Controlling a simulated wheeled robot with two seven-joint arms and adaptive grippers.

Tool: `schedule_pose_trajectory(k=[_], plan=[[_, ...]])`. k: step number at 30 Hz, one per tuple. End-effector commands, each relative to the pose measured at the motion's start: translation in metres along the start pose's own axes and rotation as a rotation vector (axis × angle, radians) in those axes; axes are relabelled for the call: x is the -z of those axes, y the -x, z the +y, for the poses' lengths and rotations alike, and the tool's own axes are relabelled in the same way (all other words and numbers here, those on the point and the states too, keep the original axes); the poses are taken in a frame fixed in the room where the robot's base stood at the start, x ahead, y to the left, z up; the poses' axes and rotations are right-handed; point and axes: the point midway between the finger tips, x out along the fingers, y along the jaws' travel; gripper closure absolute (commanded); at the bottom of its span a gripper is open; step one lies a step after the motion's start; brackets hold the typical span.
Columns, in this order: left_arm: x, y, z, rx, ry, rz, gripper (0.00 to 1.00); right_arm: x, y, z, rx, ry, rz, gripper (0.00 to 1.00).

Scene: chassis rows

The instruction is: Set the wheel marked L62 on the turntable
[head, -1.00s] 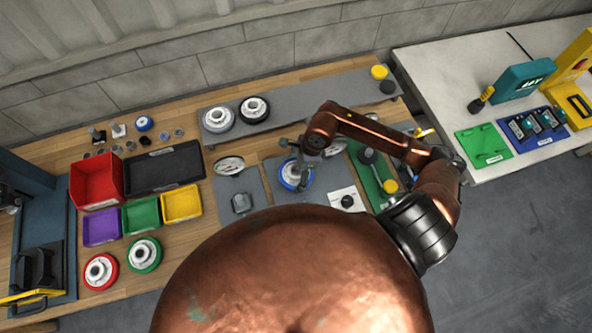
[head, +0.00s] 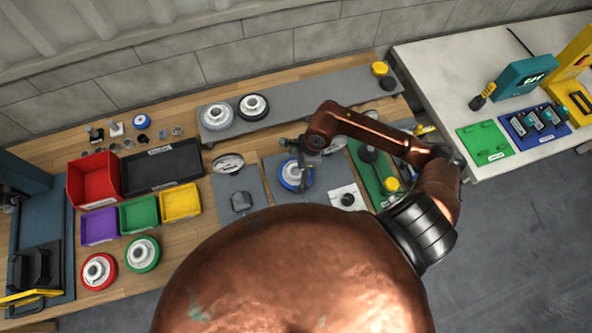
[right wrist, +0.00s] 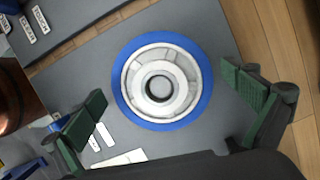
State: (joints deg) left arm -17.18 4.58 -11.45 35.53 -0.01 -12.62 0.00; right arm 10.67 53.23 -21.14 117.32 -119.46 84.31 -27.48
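A blue-rimmed wheel (head: 293,176) with a pale hub lies flat on a grey plate (head: 270,178); it fills the middle of the right wrist view (right wrist: 190,118). My right gripper (head: 302,158) is above this wheel. In the right wrist view its green fingers (right wrist: 168,92) are spread wide, one on each side of the wheel, with nothing between them. Other wheels are a grey one (head: 217,117), a black one (head: 253,107), a red one (head: 98,271) and a green one (head: 143,254). I cannot read L62 on any wheel or tell which thing is the turntable. My left gripper is not in view.
Red (head: 92,180), black (head: 160,170), purple (head: 99,226), green (head: 139,214) and yellow (head: 180,203) bins stand at the left. A grey shelf strip (head: 320,98) runs along the back. A white side table (head: 440,75) is at the right.

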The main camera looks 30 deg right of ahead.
Motion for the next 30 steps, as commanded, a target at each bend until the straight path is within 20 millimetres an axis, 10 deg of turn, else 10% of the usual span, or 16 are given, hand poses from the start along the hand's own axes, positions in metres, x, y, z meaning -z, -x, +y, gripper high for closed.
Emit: schedule_pose_trajectory(k=[8,30], plan=[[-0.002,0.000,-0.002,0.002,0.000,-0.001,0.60,0.001,0.005,-0.001,0.001,0.000,0.003,0.00],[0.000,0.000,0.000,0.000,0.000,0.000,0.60,0.001,0.118,0.000,0.000,0.000,0.001,0.00]])
